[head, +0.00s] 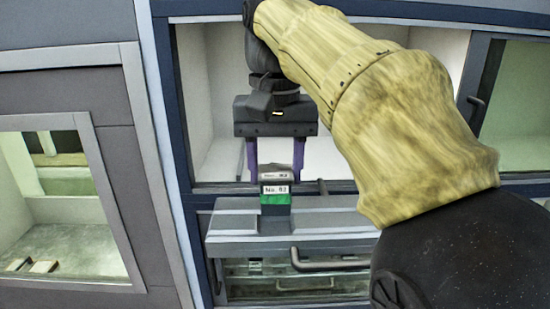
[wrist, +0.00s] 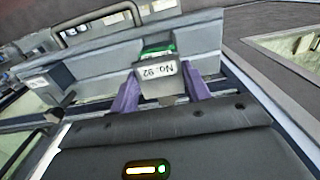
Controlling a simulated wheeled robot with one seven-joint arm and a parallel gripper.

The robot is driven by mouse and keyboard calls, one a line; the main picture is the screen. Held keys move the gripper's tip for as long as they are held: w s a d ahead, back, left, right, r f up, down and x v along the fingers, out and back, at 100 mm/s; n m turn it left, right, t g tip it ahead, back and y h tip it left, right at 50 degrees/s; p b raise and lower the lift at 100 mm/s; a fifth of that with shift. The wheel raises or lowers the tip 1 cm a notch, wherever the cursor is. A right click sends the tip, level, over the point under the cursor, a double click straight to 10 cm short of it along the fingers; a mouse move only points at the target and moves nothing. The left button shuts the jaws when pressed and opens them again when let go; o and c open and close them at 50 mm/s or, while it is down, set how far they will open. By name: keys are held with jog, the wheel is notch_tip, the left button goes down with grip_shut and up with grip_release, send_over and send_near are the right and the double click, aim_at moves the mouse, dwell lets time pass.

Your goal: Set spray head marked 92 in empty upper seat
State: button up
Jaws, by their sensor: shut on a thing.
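The spray head marked 92 (head: 275,196) is a small grey block with a white label and a green band. Its label also shows upside down in the wrist view (wrist: 157,71). My gripper (head: 275,174) has two purple fingers, which are shut on the spray head from either side; they also show in the wrist view (wrist: 162,84). The spray head is upright in front of the grey ledge (head: 335,225). I cannot tell whether it touches the ledge. No empty upper seat can be made out clearly.
Below the ledge is a glazed compartment with a bar handle (head: 325,262). Behind my gripper is an open white bay (head: 225,100). A sliding glass door (head: 515,105) stands at right. A window opening (head: 65,215) is at left. In the wrist view, a small white label (wrist: 37,84) sits at left.

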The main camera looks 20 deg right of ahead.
jog(key=shift+f, duration=0.85)
jog(key=shift+s, duration=0.1)
dwell(0.3)
jog(key=shift+f+b, duration=0.95)
jog(key=shift+f, duration=0.45)
dwell(1.3)
jog(key=o, duration=1.1)
jog(key=shift+o, duration=0.2)
jog(key=shift+r+p, duration=0.65)
jog(key=shift+r, duration=3.15)
